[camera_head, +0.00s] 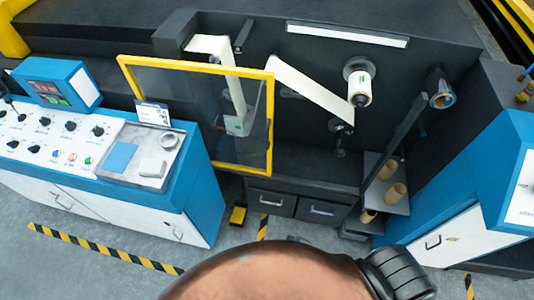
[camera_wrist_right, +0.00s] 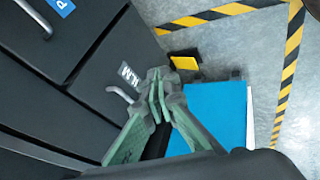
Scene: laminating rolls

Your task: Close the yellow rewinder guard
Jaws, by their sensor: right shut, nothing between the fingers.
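The yellow rewinder guard (camera_head: 273,120) is a yellow frame around a see-through dark panel. It stands in the left middle of the head view, in front of the left part of the dark machine. The white roll (camera_head: 359,82) to its right is uncovered. My right gripper (camera_wrist_right: 157,85) shows in the right wrist view with its green-padded fingers together and empty, by the dark drawers and away from the guard. The guard is not in the right wrist view. I cannot make out the right fingers in the head view. My left gripper is in neither view.
A blue and white control console (camera_head: 205,185) stands left of the guard. Dark drawers (camera_head: 272,203) with handles are below the machine. A yellow pedal (camera_head: 238,215) is on the floor. A shelf with tan cores (camera_head: 396,192) and a blue cabinet (camera_head: 440,190) stand at the right.

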